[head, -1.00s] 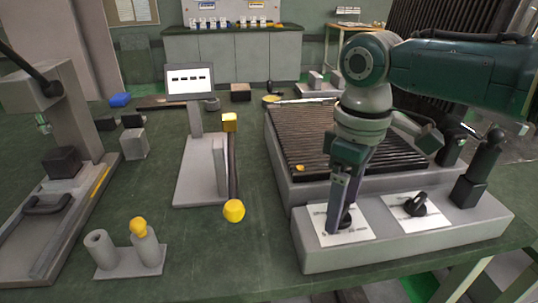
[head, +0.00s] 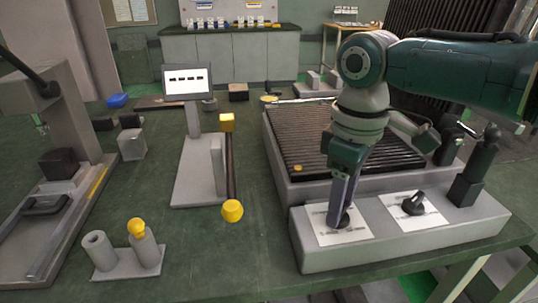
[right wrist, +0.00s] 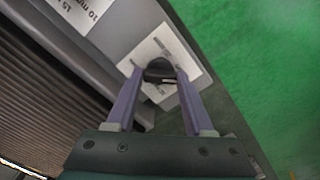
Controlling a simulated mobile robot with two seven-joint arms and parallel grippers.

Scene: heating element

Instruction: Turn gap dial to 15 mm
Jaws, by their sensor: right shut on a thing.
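A black dial (head: 345,219) sits on a white marked plate (head: 326,236) at the left front of the grey heater base (head: 310,258). My right gripper (head: 340,218) points down at this dial. In the right wrist view the purple fingertips (right wrist: 160,76) are shut on the black dial (right wrist: 159,68), one on each side. The fingers partly hide it in the head view, and I cannot read its setting. A second black dial (head: 413,204) stands free on a white plate (head: 432,219) to the right. My left gripper is out of view.
A ribbed heater bed (head: 350,150) lies behind the dials. A dark upright handle (head: 480,167) stands at the right end of the base. A screen on a stand (head: 187,82) and a yellow-knobbed bar (head: 232,210) are left.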

